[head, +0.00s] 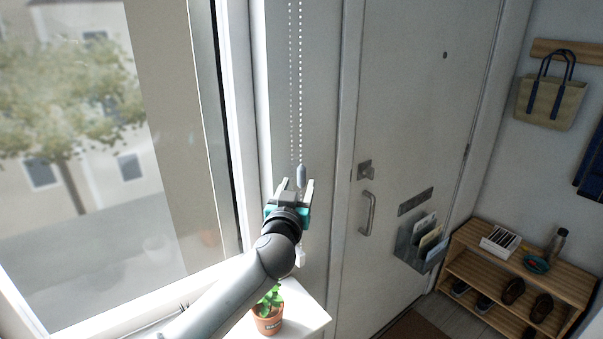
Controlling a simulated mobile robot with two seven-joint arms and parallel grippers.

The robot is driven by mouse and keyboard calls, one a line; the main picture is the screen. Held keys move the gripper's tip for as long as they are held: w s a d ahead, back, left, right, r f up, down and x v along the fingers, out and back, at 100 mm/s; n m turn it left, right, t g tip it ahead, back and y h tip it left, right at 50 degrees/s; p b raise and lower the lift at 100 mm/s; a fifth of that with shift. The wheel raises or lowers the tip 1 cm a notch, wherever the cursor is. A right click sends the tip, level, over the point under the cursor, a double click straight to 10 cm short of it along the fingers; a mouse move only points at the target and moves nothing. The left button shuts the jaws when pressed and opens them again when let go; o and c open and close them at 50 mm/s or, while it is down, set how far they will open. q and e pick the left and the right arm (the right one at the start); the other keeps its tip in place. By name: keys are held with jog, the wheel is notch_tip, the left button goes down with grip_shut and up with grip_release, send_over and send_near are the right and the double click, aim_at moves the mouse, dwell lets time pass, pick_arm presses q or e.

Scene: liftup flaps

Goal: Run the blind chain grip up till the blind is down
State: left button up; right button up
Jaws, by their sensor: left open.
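The blind chain (291,80) is a beaded loop of two strands hanging on the wall between the window and the door. A grey, elongated chain grip (301,174) is on the right strand. My left gripper (296,185), with teal parts at its base, points up at the grip. It is open, its fingers around or just in front of the grip's lower end; I cannot tell which. The chain behind and below the gripper is mostly hidden. No blind fabric shows over the visible window glass (95,130). My right gripper is out of view.
A potted plant (268,312) stands on a white ledge (305,318) below my left arm. The door (415,130) with its handle (369,213) and a letter holder (420,246) is right of the chain. A wooden shoe rack (480,262) stands farther right.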

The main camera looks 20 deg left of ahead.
aim_at(301, 177)
pick_arm(q)
jog(key=shift+w+a, duration=0.2)
jog(key=shift+w, duration=1.35)
jog(key=shift+w+a, duration=0.15)
jog(key=shift+w, duration=1.35)
grip_shut()
